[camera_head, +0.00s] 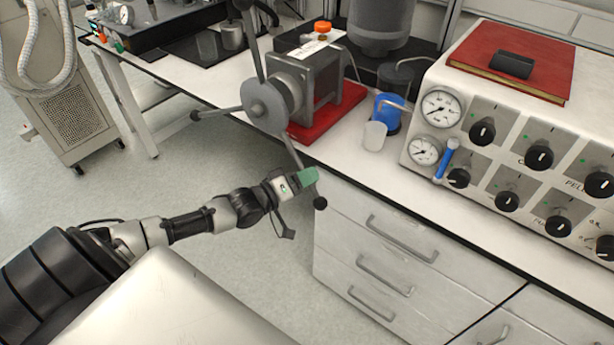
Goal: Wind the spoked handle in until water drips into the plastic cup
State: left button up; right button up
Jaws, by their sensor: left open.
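The spoked handle (265,105) is a grey hub with several long spokes ending in dark knobs. It sits on the front of a grey metal pump block (318,84) on a red base (338,112). One spoke points down to the right, with its black knob (320,203) below the bench edge. My left gripper (308,178), with green fingertips, is open beside that lower spoke; I cannot tell whether they touch. The small translucent plastic cup (374,136) stands upright on the bench, right of the red base. I see no water in it. My right gripper is not in view.
A blue container (388,112) stands behind the cup. To the right is a control panel (470,130) with gauges and black knobs, with a red book (512,58) on top. Drawers (385,235) lie below the bench.

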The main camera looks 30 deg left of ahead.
pick_arm(q)
jog(key=shift+w+d, duration=0.1)
jog(key=shift+w, duration=0.1)
grip_shut()
jog(key=a+f+m+g+b, duration=0.1)
jog(key=a+f+m+b, duration=0.1)
jog(key=a+f+m, duration=0.1)
jog(key=shift+w+a+f+m+y, duration=0.2)
jog(key=shift+a+f+m+y, duration=0.15)
jog(key=shift+a+f, duration=0.55)
jog(key=shift+a+r, duration=0.1)
grip_release()
jog(key=shift+s, duration=0.1)
jog(key=v, duration=1)
jog(key=shift+s+a+p, duration=0.2)
jog(key=shift+s+p, duration=0.1)
jog(key=shift+p, duration=0.15)
